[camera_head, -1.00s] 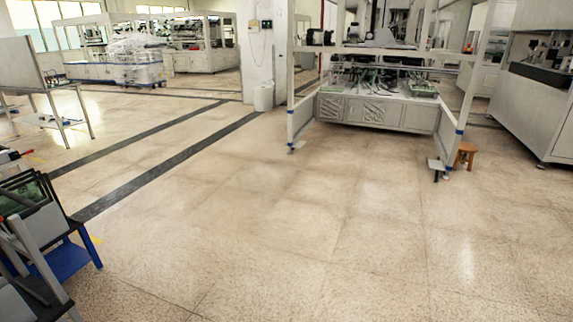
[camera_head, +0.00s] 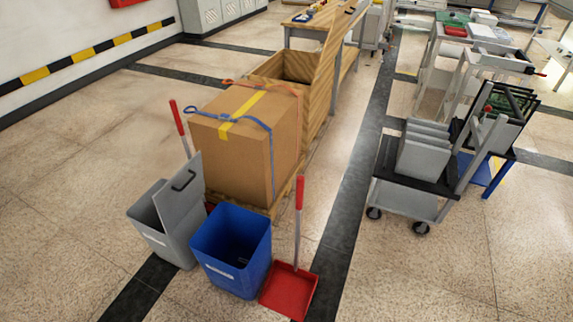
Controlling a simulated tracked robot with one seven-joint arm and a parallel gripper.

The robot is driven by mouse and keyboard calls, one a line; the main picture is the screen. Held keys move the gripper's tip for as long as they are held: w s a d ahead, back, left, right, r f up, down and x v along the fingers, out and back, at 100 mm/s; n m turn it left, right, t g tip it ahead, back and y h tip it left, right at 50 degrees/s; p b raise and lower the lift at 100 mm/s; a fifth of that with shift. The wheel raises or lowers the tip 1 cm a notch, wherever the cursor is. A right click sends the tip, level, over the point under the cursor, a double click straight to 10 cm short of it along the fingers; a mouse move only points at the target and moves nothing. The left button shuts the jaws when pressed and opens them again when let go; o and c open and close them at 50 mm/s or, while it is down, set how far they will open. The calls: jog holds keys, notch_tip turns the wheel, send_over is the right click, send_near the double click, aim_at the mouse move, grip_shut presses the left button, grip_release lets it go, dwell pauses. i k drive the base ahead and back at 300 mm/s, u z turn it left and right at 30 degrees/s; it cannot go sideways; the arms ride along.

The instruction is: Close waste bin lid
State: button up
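A grey waste bin (camera_head: 165,242) stands on the floor at the lower left, with a white label on its front. Its grey lid (camera_head: 181,197) stands up open, tilted, with a dark handle on it. A blue open bin (camera_head: 232,262) without a visible lid stands right beside it, with something small and dark inside. My gripper is not in view.
A large cardboard box (camera_head: 235,160) with straps sits behind the bins. A red dustpan (camera_head: 288,291) with an upright handle stands right of the blue bin. A wheeled cart (camera_head: 408,192) is at the right. Floor left and front right is clear.

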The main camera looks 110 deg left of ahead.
aim_at(177, 198)
jog(key=z, duration=0.15)
jog(key=i, duration=0.15)
jog(key=u, duration=2.95)
jog(key=i, duration=0.2)
jog(key=u, duration=1.55)
jog(key=k, duration=0.4)
jog(key=u, duration=0.35)
jog(key=i, duration=1.4)
jog(key=z, duration=0.35)
